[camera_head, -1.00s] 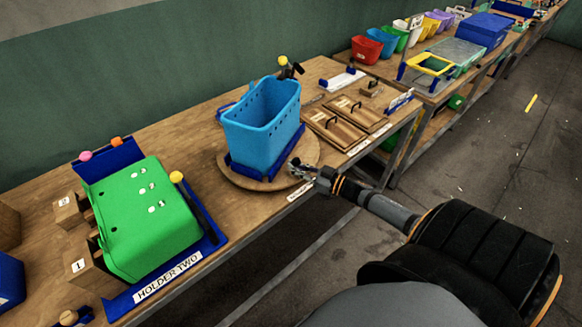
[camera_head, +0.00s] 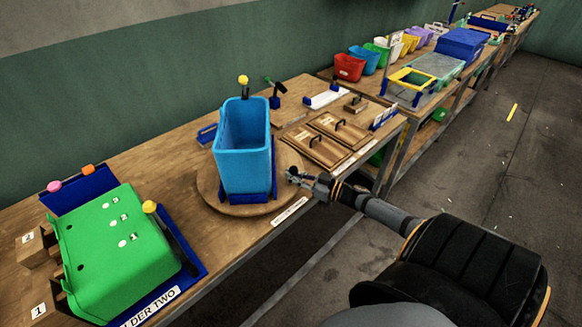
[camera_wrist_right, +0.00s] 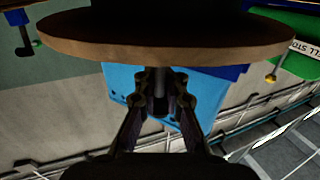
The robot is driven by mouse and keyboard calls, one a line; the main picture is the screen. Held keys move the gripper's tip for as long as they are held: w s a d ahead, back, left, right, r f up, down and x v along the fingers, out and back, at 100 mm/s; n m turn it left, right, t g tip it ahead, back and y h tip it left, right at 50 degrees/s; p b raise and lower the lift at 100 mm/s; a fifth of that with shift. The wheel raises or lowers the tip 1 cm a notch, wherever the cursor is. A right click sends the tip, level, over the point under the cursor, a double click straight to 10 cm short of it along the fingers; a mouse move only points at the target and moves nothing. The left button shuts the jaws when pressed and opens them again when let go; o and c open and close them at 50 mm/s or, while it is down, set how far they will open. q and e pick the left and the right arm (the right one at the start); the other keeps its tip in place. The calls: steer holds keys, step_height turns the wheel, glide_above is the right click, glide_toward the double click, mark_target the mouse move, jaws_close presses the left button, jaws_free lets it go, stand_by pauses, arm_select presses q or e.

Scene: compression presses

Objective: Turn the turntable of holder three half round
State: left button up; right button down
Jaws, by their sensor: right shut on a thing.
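The round wooden turntable (camera_head: 215,200) sits on the bench with a tall blue bin (camera_head: 242,160) upright on it, in a dark blue cradle (camera_head: 228,194). My right gripper (camera_head: 291,176) is at the turntable's right edge. In the right wrist view the turntable's rim (camera_wrist_right: 150,48) crosses the top, with the blue bin (camera_wrist_right: 122,82) behind my fingers. There my right gripper (camera_wrist_right: 158,88) is shut on a small dark peg-like part by the rim. Its fingers partly hide that part. My left gripper is not in view.
A green bin (camera_head: 115,240) lies in holder two at the left. Wooden lids (camera_head: 340,130) with handles lie to the right of the turntable. A yellow-knobbed post (camera_head: 244,82) rises behind the blue bin. The floor right of the bench is mostly clear.

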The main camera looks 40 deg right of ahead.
steer(key=shift+w+d, duration=0.35)
steer(key=shift+d, duration=0.25)
steer(key=c, duration=1.5)
jaws_free()
steer(key=shift+s+d+r, duration=0.1)
steer(key=shift+s, duration=0.05)
steer(key=shift+o, duration=0.2)
steer(key=shift+s, duration=0.1)
steer(key=v, duration=1.2)
